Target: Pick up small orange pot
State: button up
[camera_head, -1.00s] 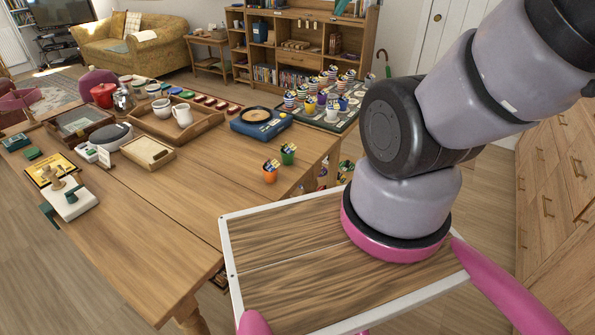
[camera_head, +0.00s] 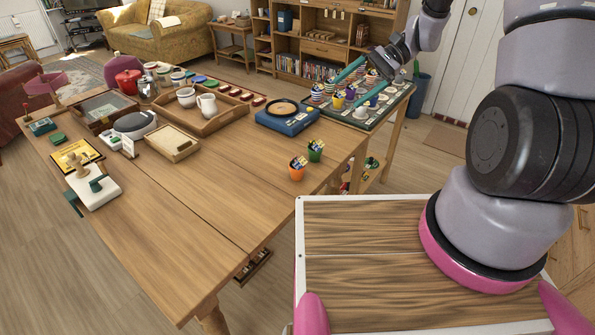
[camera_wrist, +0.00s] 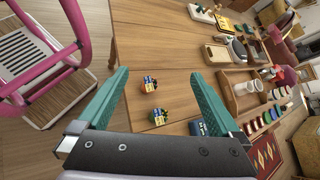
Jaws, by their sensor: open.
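The small orange pot (camera_head: 297,173) stands upright on the wooden table near its right edge, with small blue, yellow and white items sticking out of its top. A similar green pot (camera_head: 315,154) stands just behind it. My gripper (camera_head: 349,92) has teal fingers spread apart, empty, above the table area behind and to the right of the pots in the head view. In the wrist view, the orange pot (camera_wrist: 148,86) lies between the fingers in the picture, well beyond the tips. The green pot (camera_wrist: 159,117) shows below it there.
A blue portable stove (camera_head: 287,117) is behind the pots. A side table (camera_head: 392,112) with several striped cups is at the back right. A wooden tray (camera_head: 228,112) with white jugs and a small wooden box (camera_head: 172,143) lie left. The table front is clear.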

notch_tip(320, 180, down, 15)
jog(key=w+a+m+y, duration=0.2)
jog(key=a+m+y, duration=0.1)
jog(key=m+y, duration=0.15)
jog(key=m+t+y, duration=0.3)
jog(key=m+t, duration=0.1)
jog(key=m, duration=0.1)
send_near(296, 164)
jog(key=a, duration=0.3)
jog(key=shift+s+a+r, duration=0.15)
jog(key=shift+s+a, duration=0.2)
jog(key=shift+a, duration=0.05)
jog(key=shift+w+a+f, duration=0.1)
jog(key=shift+w+a, duration=0.05)
jog(key=shift+a, duration=0.9)
jog(key=shift+w+a+f, duration=0.1)
jog(key=shift+w+a, duration=0.1)
jog(key=shift+a, duration=0.85)
jog(key=shift+w+a+f, duration=0.1)
jog(key=shift+w+a, duration=0.05)
jog(key=shift+a, duration=0.9)
jog(key=shift+r, duration=0.1)
jog(key=c, duration=1.6)
